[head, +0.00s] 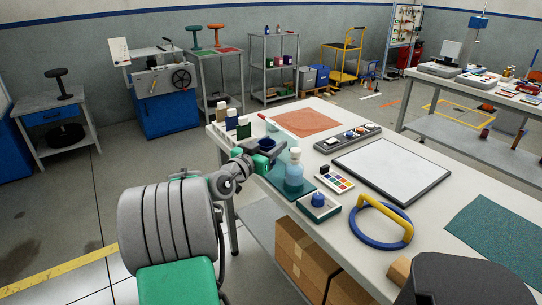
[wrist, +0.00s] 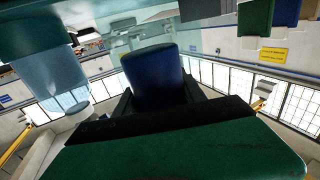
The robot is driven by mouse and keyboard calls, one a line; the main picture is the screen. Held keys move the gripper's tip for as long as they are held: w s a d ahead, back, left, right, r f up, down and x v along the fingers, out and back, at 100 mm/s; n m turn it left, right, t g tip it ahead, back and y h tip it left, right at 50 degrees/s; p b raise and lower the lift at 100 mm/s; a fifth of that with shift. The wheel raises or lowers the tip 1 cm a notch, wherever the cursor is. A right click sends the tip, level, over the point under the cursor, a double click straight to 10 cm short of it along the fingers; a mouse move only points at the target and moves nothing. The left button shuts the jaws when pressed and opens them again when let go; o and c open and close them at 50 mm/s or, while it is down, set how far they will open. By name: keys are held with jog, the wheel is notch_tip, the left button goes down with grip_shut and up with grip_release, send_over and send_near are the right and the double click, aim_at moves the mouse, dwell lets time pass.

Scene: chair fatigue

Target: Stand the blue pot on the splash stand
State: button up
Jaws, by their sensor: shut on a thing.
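The dark blue pot (head: 267,145) is held in my gripper (head: 253,152), above the near left edge of the table. It also shows in the wrist view (wrist: 155,75) between the two dark fingers of my gripper (wrist: 160,98). A clear bottle with pale blue liquid (head: 294,175) stands just to the right of the pot, on a teal mat (head: 279,188). I cannot tell for sure which of these is the splash stand.
The white table (head: 465,200) carries a paint palette (head: 334,178), a whiteboard (head: 392,165), a yellow and blue ring (head: 382,230) and a dark strip tray (head: 348,138). Several small containers (head: 231,122) stand at the back left, beside an orange mat (head: 306,122).

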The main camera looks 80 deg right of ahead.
jog(key=shift+w+d+f, duration=0.15)
jog(key=shift+d+f, duration=0.2)
jog(key=shift+f, duration=0.1)
jog(key=shift+w+d+f, duration=0.1)
jog(key=shift+d+f, duration=0.1)
jog(key=shift+f, duration=1.6)
jog(key=shift+f+b, duration=0.15)
jog(key=shift+b, duration=0.25)
jog(key=o, duration=1.4)
